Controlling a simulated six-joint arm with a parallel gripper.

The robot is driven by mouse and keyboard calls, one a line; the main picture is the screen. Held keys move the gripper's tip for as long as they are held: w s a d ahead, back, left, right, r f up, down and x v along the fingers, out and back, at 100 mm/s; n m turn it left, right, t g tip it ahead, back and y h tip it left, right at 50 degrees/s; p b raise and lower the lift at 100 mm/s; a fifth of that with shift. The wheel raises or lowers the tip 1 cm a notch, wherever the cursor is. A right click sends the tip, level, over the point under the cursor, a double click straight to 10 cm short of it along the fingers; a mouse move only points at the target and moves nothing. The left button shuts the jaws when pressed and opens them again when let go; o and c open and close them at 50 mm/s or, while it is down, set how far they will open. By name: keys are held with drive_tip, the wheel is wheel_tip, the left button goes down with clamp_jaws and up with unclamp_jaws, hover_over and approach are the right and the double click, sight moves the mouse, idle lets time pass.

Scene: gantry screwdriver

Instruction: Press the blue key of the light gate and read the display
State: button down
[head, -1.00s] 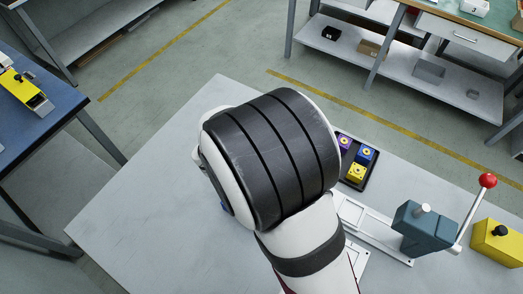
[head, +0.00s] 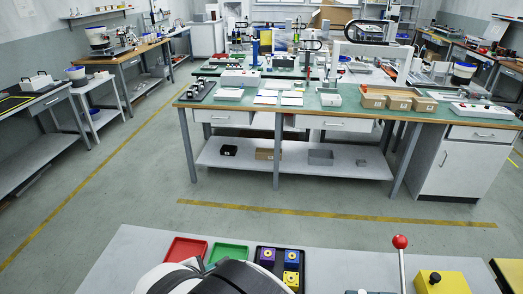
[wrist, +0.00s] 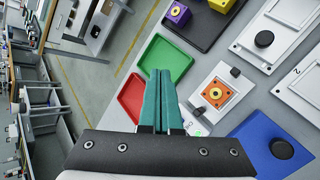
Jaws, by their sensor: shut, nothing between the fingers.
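My gripper (wrist: 158,75) shows in the wrist view with its two teal fingers together and nothing between them. It points over the near table, in front of the green tray. I cannot pick out a light gate, a blue key or a readable display for certain in either view. A pale part with a small green mark (wrist: 199,133) shows just right of the fingers, partly hidden by my gripper. A blue plate with a black knob (wrist: 258,128) lies farther right. In the head view my arm covers part of the near table and the gripper is out of sight.
A red tray (head: 184,249) and a green tray (head: 228,252) sit beside a black tray (head: 258,252) of coloured blocks. A white fixture with an orange square (wrist: 228,78) is right of the fingers. A red-ball lever (head: 400,242) rises near a yellow block (head: 452,283).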

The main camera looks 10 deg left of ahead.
drive_tip(key=s+d+r+m+g+h, duration=0.1)
drive_tip(key=d+r+m+g+h, duration=0.15)
drive_tip(key=d+m, duration=0.5)
drive_tip(key=s+d+r+m+g+h, duration=0.1)
drive_tip(key=s+d+r+m, duration=0.2)
drive_tip(key=d, duration=0.8)
drive_tip(key=s+d+r+m+g+y, duration=0.15)
drive_tip(key=s+d+m+g, duration=0.45)
drive_tip(key=s+m, duration=0.6)
drive_tip(key=s+a+m+y, duration=0.2)
drive_tip(key=s+m+y, duration=0.3)
drive_tip(key=s+m, duration=0.1)
drive_tip(key=shift+a+r, duration=0.35)
drive_tip(key=shift+w+t, duration=0.1)
drive_tip(key=shift+t, duration=0.15)
